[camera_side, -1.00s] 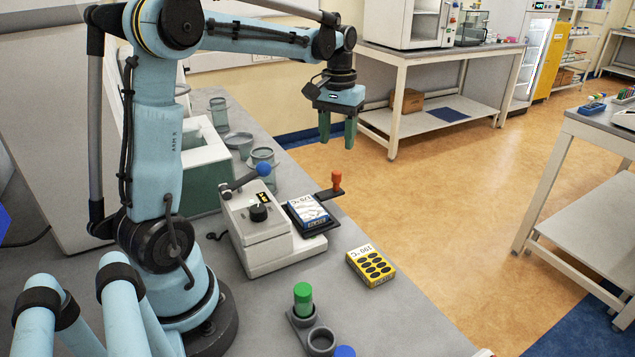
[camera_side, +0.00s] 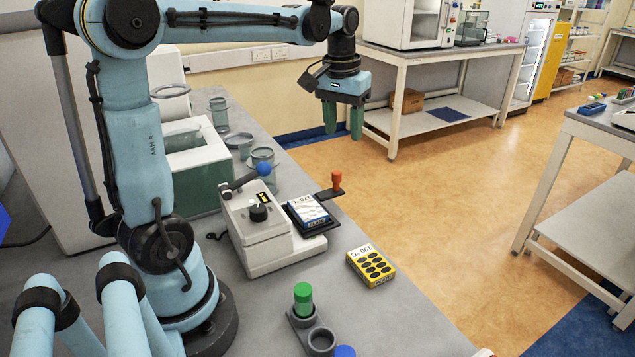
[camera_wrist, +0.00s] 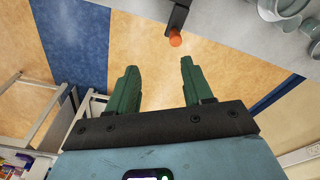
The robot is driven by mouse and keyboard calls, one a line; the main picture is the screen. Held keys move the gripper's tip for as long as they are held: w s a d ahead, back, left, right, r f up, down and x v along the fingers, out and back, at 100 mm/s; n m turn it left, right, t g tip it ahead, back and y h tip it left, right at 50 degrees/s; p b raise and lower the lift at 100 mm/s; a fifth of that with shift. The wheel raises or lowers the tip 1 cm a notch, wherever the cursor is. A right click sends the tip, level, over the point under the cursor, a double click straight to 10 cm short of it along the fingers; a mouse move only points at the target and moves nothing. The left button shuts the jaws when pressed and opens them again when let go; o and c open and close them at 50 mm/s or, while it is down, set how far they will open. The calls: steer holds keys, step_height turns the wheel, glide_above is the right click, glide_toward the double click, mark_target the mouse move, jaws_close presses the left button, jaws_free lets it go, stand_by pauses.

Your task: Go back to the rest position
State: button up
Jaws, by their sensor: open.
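My gripper (camera_side: 343,122) is open and empty, with its two green fingers pointing down. It hangs high, past the far edge of the grey bench in the side view, with floor behind it. In the wrist view the fingers of my gripper (camera_wrist: 158,85) stand apart with bare floor between them. No object is between them.
On the bench stand a grey machine (camera_side: 241,211) with a blue-knobbed lever, a blue and white box (camera_side: 307,210) on its plate, a yellow box (camera_side: 371,267), a green-capped tube (camera_side: 303,298) in a holder, and glass vessels (camera_side: 262,167). An orange-knobbed handle (camera_side: 336,180) sticks out near the edge.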

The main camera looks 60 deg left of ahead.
steer(key=s+d+f+m+t, duration=0.2)
steer(key=s+d+f+t, duration=0.1)
steer(key=d, duration=0.4)
steer(key=s+d+f+m+t, duration=0.3)
steer(key=s+d, duration=0.2)
steer(key=d, duration=0.2)
steer(key=shift+s+m, duration=0.2)
steer(key=shift+m, duration=0.1)
stand_by(0.8)
